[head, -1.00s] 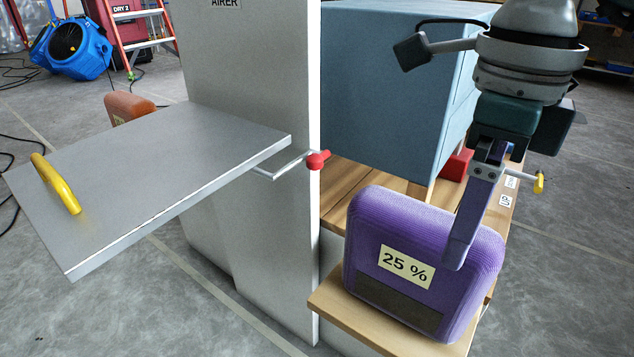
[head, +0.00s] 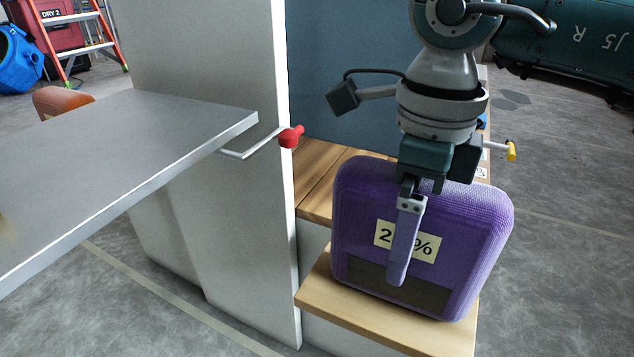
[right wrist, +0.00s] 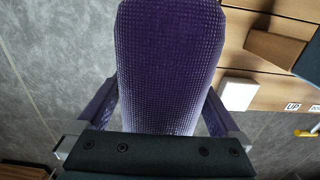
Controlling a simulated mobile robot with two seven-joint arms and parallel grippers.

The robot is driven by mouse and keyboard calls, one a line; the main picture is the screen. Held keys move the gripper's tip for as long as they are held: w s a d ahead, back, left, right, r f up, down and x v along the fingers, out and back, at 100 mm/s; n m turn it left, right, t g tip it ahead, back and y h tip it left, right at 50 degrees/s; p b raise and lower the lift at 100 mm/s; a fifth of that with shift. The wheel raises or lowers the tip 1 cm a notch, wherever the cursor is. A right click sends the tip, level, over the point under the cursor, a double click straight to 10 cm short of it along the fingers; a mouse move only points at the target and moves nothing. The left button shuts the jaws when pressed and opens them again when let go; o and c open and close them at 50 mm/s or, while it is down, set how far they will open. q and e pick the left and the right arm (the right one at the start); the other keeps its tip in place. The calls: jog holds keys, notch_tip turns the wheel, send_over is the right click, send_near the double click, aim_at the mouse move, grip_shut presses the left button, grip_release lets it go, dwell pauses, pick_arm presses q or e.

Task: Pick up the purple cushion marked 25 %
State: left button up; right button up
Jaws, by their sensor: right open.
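The purple cushion (head: 468,235) stands upright on a light wooden ledge (head: 345,308). Its cream label (head: 425,247) is partly covered by a finger, leaving a "2" and "%" showing. My right gripper (head: 402,262) comes down from above, with one finger in front of the cushion's face and the other hidden behind it. In the right wrist view the cushion's top edge (right wrist: 170,65) lies between the two fingers of the open gripper (right wrist: 160,100). I cannot tell whether either finger touches it. My left gripper is not in view.
A tall grey panel (head: 235,200) with a red-knobbed handle (head: 290,137) stands left of the cushion. A flat grey door-like board (head: 130,140) juts left from it. Open floor (head: 560,270) lies to the right.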

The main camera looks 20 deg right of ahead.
jog(key=shift+f, duration=0.6)
jog(key=shift+r, duration=0.15)
jog(key=shift+c, duration=0.6)
jog(key=c, duration=1.4)
jog(key=shift+r, duration=0.1)
jog(key=shift+c, duration=0.2)
